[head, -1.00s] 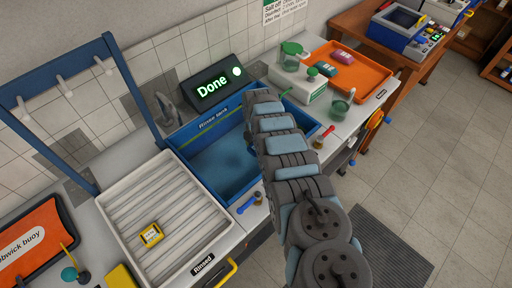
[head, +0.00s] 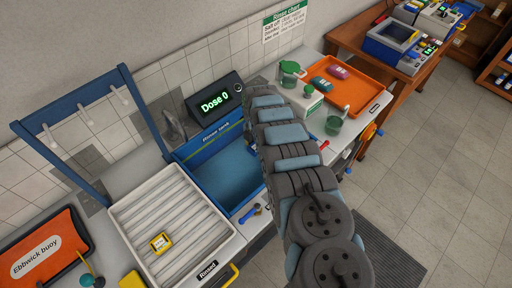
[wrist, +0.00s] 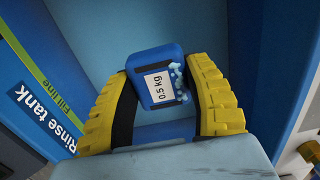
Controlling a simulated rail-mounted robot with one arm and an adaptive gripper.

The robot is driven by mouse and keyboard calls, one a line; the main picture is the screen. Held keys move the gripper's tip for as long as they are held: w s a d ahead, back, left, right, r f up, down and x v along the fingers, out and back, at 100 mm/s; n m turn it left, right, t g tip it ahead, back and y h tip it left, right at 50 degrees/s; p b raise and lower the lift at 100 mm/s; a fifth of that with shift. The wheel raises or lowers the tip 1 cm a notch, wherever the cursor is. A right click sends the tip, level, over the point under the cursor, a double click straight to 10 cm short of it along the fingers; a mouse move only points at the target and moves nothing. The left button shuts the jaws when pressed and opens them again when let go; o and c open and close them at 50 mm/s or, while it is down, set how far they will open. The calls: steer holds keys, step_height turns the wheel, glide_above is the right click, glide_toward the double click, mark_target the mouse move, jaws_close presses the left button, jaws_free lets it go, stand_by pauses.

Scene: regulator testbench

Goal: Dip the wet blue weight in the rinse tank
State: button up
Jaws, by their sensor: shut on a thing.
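The blue weight (wrist: 158,85), labelled 0.5 kg with pale wet-looking patches on one side, is between the yellow fingers of my gripper (wrist: 165,100) in the wrist view. My gripper is shut on it. Behind it are the blue inner walls of the rinse tank (wrist: 70,100), whose name and green fill line show at the left. In the head view the rinse tank (head: 222,183) stands open in the bench, and my arm reaches over its right part. The gripper and weight are hidden there behind my arm. I cannot tell whether the weight touches water.
A display (head: 214,102) behind the tank reads "Dose 0". A white ribbed tray (head: 135,225) labelled "Rinsed" holds a yellow weight (head: 160,243). An orange tray (head: 352,88) with two weights lies to the right, near a green-lidded jug (head: 291,73).

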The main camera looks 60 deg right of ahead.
steer(key=shift+r+p, duration=2.7)
steer(key=shift+r, duration=1.95)
